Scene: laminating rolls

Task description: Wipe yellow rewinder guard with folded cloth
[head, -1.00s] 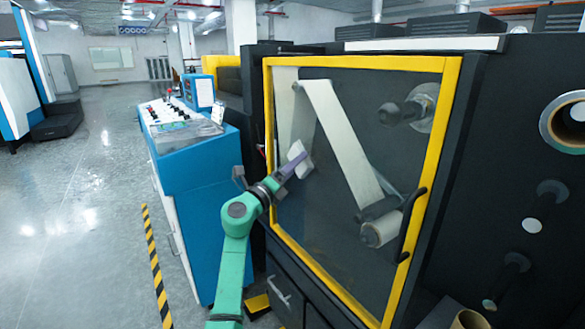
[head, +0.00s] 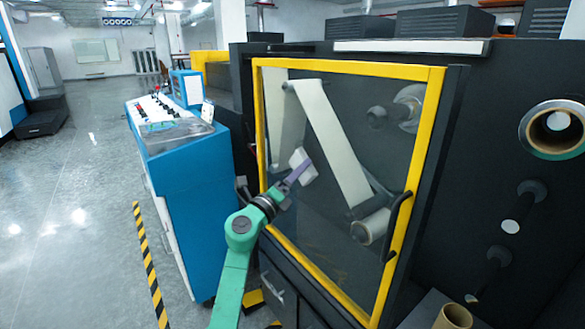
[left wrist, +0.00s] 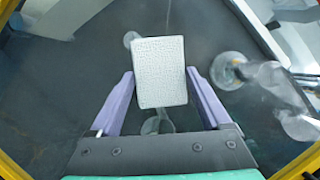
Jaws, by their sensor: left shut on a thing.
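The yellow-framed rewinder guard (head: 432,110) is a closed clear panel on the dark machine, with a black handle (head: 397,226) at its right side. My left gripper (head: 304,167) is in front of the left part of the panel. It is shut on a folded white cloth (head: 298,158). In the left wrist view the textured cloth (left wrist: 160,72) stands between the two purple fingers, flat side toward the camera. I cannot tell whether the cloth touches the panel. Faint brownish marks show low on the panel. My right gripper is not in view.
A blue control console (head: 180,160) stands left of the guard, close to my left arm. A white web and rollers show behind the panel. Rolls and dark shafts stick out at the right. A striped floor line (head: 150,265) borders free floor on the left.

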